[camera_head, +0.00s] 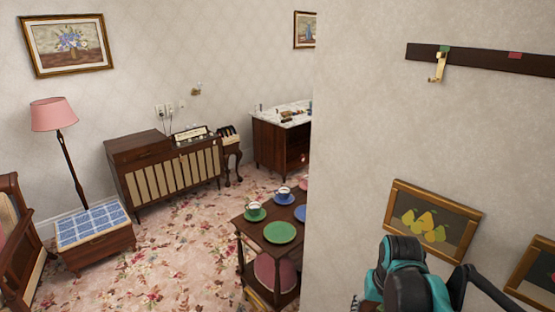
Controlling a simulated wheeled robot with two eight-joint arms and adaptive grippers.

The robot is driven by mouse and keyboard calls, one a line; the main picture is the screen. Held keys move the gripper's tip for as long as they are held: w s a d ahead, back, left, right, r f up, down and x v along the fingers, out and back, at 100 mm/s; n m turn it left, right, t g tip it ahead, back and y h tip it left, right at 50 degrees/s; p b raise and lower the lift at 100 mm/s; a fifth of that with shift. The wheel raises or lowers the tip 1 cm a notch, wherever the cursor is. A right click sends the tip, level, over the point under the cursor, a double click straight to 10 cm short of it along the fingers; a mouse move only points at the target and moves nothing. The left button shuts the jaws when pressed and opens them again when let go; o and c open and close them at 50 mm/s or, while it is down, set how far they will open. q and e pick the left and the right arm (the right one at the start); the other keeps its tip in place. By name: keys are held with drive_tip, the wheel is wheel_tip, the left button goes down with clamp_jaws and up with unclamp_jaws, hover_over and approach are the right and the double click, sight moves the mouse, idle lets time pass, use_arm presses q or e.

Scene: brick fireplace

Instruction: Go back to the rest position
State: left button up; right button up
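Part of my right arm (408,280), teal and black, shows at the bottom right in front of the wall. A bent black piece stands to its right and a small dark piece at its lower left. I cannot make out the fingertips of my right gripper or whether it holds anything. My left arm and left gripper are not in view. The task names no object.
A wall with a hook rail (480,58) and a pear picture (433,222) is close on the right. A dark trolley (253,236) with cups and plates stands beside its edge. A cabinet (165,165), lamp (54,115) and tiled table (93,225) stand left. Flowered floor (180,265) is open between.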

use_arm(q)
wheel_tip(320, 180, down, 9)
drive_tip(key=b, duration=0.7)
drive_tip(key=shift+b, duration=0.4)
use_arm(e)
drive_tip(key=s+a+f+n+t, duration=0.3)
drive_tip(key=s+a+f+t, duration=0.2)
drive_tip(key=s+a+f, duration=0.2)
wheel_tip(320, 180, down, 3)
drive_tip(key=shift+s+a+r, duration=0.1)
drive_tip(key=shift+s+a, duration=0.15)
drive_tip(key=shift+s, duration=0.55)
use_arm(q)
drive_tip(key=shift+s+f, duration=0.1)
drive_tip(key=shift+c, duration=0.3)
use_arm(e)
drive_tip(key=shift+c, duration=0.3)
